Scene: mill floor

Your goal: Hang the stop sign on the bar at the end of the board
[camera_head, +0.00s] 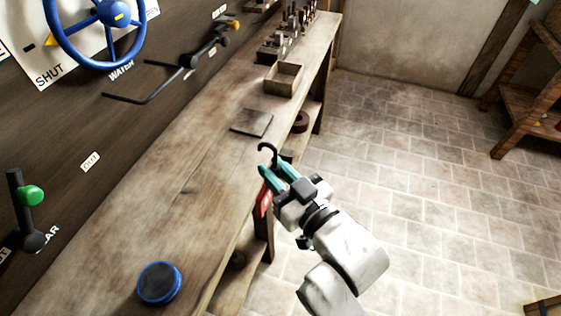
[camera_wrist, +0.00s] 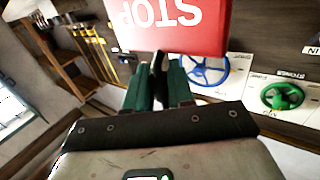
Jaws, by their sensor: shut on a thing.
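My gripper (camera_head: 272,174) has teal fingers and is shut on the stop sign (camera_head: 263,200). The sign hangs below the fingers as a narrow red strip seen nearly edge-on, beside the bench's front edge. Its black hook (camera_head: 268,148) curls above the fingertips. In the wrist view the red sign (camera_wrist: 185,28) shows "STOP" upside down, its top part cut off by the frame; the fingers (camera_wrist: 158,85) close on a dark stem. The dark board (camera_head: 120,130) stands behind the bench. A black bent bar (camera_head: 150,92) juts from it; I cannot tell whether this is the end bar.
The wooden bench (camera_head: 190,190) runs along the board. It carries a blue-rimmed disc (camera_head: 160,282), a flat plate (camera_head: 251,122), an open box (camera_head: 283,80) and several small parts. A blue wheel (camera_head: 98,30) and green-knobbed lever (camera_head: 30,196) project from the board.

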